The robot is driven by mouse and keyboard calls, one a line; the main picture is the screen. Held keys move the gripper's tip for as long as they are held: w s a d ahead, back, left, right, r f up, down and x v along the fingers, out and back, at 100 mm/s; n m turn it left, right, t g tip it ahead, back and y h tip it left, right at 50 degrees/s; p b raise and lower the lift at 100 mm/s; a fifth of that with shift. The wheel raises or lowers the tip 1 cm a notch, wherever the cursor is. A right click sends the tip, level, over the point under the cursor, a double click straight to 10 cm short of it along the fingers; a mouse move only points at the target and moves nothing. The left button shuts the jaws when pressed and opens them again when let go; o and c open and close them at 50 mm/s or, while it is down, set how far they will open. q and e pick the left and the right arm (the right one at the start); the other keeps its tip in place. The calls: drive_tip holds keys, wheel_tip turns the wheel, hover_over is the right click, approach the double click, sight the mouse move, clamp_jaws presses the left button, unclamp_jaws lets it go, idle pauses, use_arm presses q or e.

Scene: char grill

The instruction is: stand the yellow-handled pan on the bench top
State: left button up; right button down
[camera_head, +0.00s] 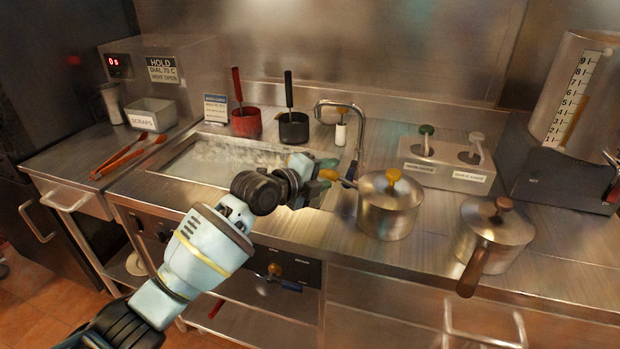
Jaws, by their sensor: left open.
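The yellow-handled pan (388,214) is a steel pan with a lid and a yellow knob. It looks upright on the bench top (420,250), just right of the sink. Its yellow handle (331,174) points left toward my left gripper (325,175). My left gripper is open, with its fingertips around or close beside the handle end; I cannot tell whether they touch it. My right gripper is not in view.
A brown-handled pan (497,238) stands to the right, its handle over the front edge. The sink (180,165) and tap (360,125) lie behind my left arm. A sauce holder (445,173) stands behind the pans. Orange tongs (125,157) lie at left.

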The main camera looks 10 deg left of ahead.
use_arm(q)
drive_tip(key=v, duration=1.1)
drive_tip(key=shift+s, duration=0.3)
drive_tip(key=shift+a+r, duration=0.1)
drive_tip(key=shift+a, duration=0.05)
drive_tip(key=s+f+n, duration=0.2)
drive_tip(key=f, duration=0.2)
drive_tip(key=s+f+n, duration=0.1)
drive_tip(key=f+n, duration=0.1)
drive_tip(key=f, duration=0.3)
drive_tip(key=s+f+n+y, duration=0.1)
drive_tip(key=s+f, duration=0.1)
drive_tip(key=f, duration=0.2)
drive_tip(key=shift+s+d+f+n+g, duration=0.2)
drive_tip(key=shift+s+d+n+g, duration=0.1)
drive_tip(key=shift+d+n+g, duration=0.1)
drive_tip(key=s+f+n+y, duration=0.2)
drive_tip(key=s+f+n, duration=0.5)
drive_tip(key=s+f, duration=0.6)
drive_tip(key=s+a+f+n+g+y, duration=0.1)
drive_tip(key=s+f+n, duration=0.4)
drive_tip(key=s, duration=0.7)
drive_tip(key=s+a+f+n+g+y, duration=0.2)
drive_tip(key=s+f+n, duration=0.3)
drive_tip(key=s, duration=0.7)
wheel_tip(320, 180, down, 2)
drive_tip(key=shift+s+a+f+n+g, duration=0.15)
drive_tip(key=shift+s+a+n+g, duration=0.1)
drive_tip(key=shift+s+n+g, duration=0.15)
